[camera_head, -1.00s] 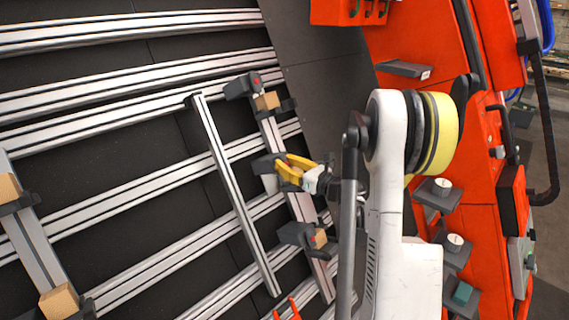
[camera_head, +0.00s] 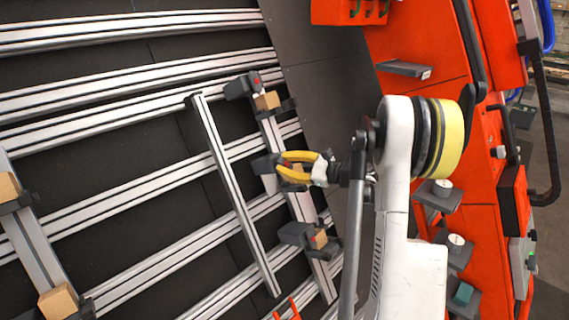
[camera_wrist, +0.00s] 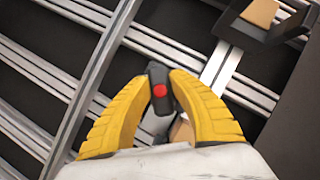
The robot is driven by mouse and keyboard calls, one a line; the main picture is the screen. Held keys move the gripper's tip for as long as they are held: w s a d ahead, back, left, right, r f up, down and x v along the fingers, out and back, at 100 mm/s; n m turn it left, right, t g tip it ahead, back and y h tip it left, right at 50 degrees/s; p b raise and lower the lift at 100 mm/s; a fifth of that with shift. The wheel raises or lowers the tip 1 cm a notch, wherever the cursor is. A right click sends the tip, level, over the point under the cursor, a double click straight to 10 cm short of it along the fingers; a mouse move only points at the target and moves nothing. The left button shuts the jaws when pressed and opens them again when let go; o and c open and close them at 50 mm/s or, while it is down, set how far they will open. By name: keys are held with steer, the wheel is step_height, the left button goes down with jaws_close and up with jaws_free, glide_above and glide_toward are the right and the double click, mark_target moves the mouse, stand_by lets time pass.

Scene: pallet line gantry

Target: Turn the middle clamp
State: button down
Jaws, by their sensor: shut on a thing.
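The middle clamp (camera_head: 265,165) is a dark block on a short slanted rail, between an upper clamp (camera_head: 240,87) and a lower clamp (camera_head: 296,234). My gripper (camera_head: 282,168) has yellow fingers and reaches it from the right. In the wrist view the fingertips of my gripper (camera_wrist: 161,82) are shut on the sides of the middle clamp's dark handle (camera_wrist: 160,108), which has a red dot facing me. A wooden block (camera_wrist: 182,131) shows partly behind the right finger.
Long aluminium rails (camera_head: 130,75) cross the dark panel. A loose-looking slanted bar (camera_head: 235,195) runs left of the clamps. Another rail with wooden blocks (camera_head: 58,302) is at the lower left. An orange machine frame (camera_head: 420,45) stands at the right.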

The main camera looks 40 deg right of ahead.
steer(key=n+g, duration=0.1)
steer(key=n, duration=0.2)
steer(key=n+g+y+p, duration=0.1)
steer(key=n, duration=0.2)
steer(key=shift+n+g, duration=0.3)
steer(key=shift+g, duration=0.1)
steer(key=n+g+p, duration=0.1)
steer(key=n, duration=0.1)
steer(key=n+g+p, duration=0.1)
steer(key=n, duration=0.1)
steer(key=shift+s+a+f+n, duration=0.1)
steer(key=shift+f+n, duration=0.1)
steer(key=shift+n, duration=0.2)
steer(key=c, duration=1.2)
jaws_free()
steer(key=shift+f, duration=0.1)
steer(key=v, duration=1.2)
steer(key=shift+r, duration=0.25)
